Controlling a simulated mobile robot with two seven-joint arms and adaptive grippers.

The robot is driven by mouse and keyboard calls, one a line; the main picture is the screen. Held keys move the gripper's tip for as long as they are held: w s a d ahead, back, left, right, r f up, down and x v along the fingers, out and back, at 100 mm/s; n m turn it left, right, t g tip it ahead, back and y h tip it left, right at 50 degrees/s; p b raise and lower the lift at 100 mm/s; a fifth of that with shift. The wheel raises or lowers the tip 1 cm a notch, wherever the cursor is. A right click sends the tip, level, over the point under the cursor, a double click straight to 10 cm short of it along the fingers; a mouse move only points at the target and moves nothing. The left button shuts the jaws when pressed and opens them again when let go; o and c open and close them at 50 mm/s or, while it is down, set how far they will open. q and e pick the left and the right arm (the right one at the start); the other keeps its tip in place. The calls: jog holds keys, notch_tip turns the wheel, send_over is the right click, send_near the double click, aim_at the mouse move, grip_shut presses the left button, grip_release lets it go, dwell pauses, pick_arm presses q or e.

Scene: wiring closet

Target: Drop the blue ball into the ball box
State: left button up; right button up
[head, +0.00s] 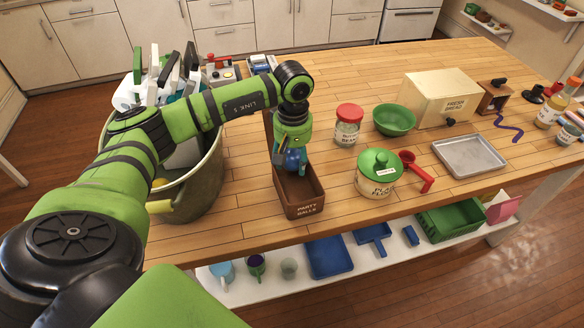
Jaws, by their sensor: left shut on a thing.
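The blue ball (293,160) is in my left gripper (291,155), which is shut on it and points down. The ball box (303,212) is a brown open-topped box on the wooden counter, with a "PARTY BALLS" label on its front. The ball and gripper appear over the box, near its back part. The arm and gripper hide some of the box's back, and I cannot tell the exact height of the ball above it. My right gripper is not in view.
A large pot (205,200) full of things stands left of the box. A flour jar (364,184) with a green lid, a red-lidded jar (348,118), a green bowl (394,121) and a metal tray (470,156) stand to the right.

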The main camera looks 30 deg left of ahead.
pick_arm(q)
jog(key=f, duration=0.1)
jog(key=f+b, duration=0.1)
jog(key=f, duration=0.1)
jog(key=shift+w, duration=0.3)
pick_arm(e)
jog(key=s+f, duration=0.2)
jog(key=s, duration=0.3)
pick_arm(q)
jog(key=shift+w+f+b, duration=0.15)
jog(key=shift+f+b, duration=0.15)
jog(key=shift+f, duration=0.6)
jog(key=o, duration=1)
jog(key=shift+r, duration=0.3)
notch_tip(320, 180, up, 12)
jog(key=shift+f, duration=0.25)
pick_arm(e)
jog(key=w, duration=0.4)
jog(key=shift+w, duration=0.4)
